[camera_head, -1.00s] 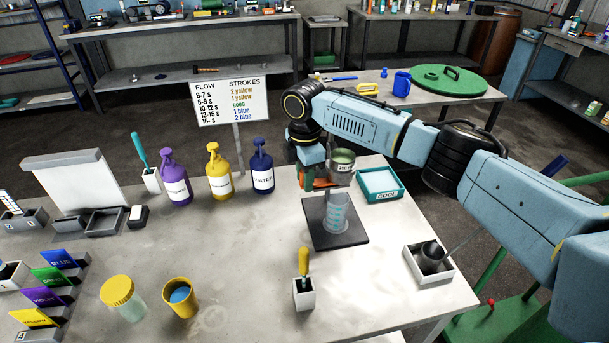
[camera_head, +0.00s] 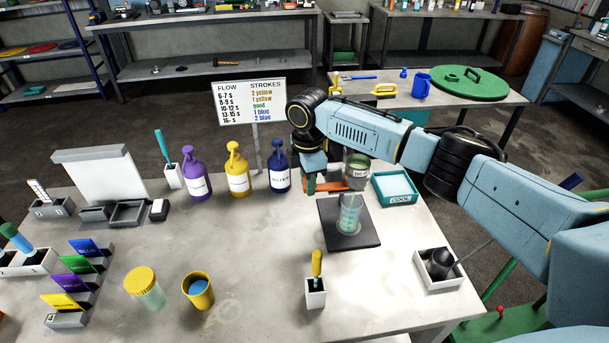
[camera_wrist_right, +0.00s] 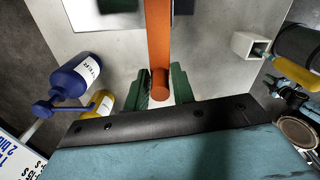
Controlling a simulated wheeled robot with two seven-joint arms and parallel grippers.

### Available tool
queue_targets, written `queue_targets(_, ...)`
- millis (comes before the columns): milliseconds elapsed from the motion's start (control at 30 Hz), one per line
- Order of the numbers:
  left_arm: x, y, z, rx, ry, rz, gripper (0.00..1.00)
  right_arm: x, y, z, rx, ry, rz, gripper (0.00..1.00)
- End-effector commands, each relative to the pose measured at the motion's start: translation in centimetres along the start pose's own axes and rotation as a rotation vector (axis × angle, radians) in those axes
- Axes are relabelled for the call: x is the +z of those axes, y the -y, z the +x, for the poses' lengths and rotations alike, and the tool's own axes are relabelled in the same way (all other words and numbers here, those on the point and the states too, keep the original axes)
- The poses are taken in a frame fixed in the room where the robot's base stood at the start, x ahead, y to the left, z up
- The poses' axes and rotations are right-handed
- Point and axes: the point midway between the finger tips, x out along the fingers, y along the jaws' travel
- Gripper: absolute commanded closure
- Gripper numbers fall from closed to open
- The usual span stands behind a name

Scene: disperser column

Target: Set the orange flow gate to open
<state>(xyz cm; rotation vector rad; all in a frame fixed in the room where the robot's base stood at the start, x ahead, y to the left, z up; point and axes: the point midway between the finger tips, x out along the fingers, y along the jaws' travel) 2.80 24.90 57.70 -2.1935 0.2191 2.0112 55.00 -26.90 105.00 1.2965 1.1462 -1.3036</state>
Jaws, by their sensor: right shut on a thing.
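The orange flow gate (camera_head: 331,187) is a flat orange bar under the metal cup (camera_head: 357,167) above the bench. My right gripper (camera_head: 311,186) is at its left end, partly hidden by the wrist. In the right wrist view the orange bar (camera_wrist_right: 158,42) runs between the green fingertips of my right gripper (camera_wrist_right: 161,90), which is shut on it. A clear graduated beaker (camera_head: 349,214) stands below the cup on a dark square plate (camera_head: 328,236). A greenish tint shows in the beaker; whether liquid is falling is unclear. My left gripper is not in view.
Purple (camera_head: 196,174), yellow (camera_head: 237,170) and blue (camera_head: 279,172) pump bottles stand left of my right gripper. A teal tray (camera_head: 394,188) lies right of the cup. A yellow-handled tool in a white holder (camera_head: 315,297) stands in front. The middle of the bench is clear.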

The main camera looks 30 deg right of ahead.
Motion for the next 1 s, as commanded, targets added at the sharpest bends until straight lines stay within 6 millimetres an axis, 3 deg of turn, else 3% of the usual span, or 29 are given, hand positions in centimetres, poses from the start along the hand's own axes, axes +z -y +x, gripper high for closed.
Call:
queue_targets(133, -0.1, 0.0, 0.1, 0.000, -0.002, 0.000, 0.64, -0.5, -0.1, -0.1, 0.006, -0.011, -0.009, 1.00)
queue_targets(167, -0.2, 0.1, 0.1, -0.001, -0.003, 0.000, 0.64, -0.5, -0.1, -0.1, 0.006, -0.012, -0.011, 0.73)
queue_targets(267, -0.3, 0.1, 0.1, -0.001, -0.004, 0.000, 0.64, -0.5, -0.1, -0.1, 0.005, -0.011, -0.010, 0.60)
queue_targets(533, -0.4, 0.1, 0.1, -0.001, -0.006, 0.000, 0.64, -0.3, -0.1, -0.1, 0.003, -0.007, -0.007, 0.60)
queue_targets(667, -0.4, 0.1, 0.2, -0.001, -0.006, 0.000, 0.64, -0.3, -0.1, -1.1, 0.004, -0.008, -0.006, 0.60)
queue_targets(1000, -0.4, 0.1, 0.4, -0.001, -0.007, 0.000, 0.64, -0.4, -0.1, -8.2, 0.007, -0.008, -0.008, 0.60)
